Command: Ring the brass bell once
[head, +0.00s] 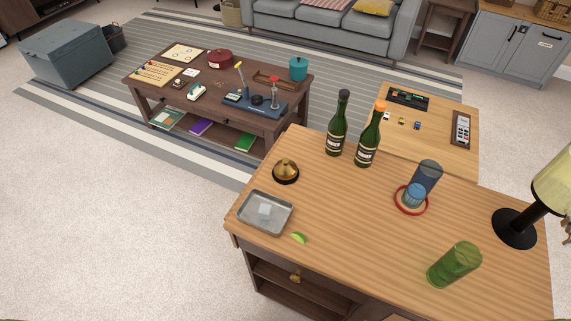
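The brass bell (286,168) is a gold dome on a dark round base. It stands upright near the left corner of the wooden bar counter (330,215), with nothing touching it. Neither of my grippers shows in the head view.
A coffee table (235,116) stands beyond, left.

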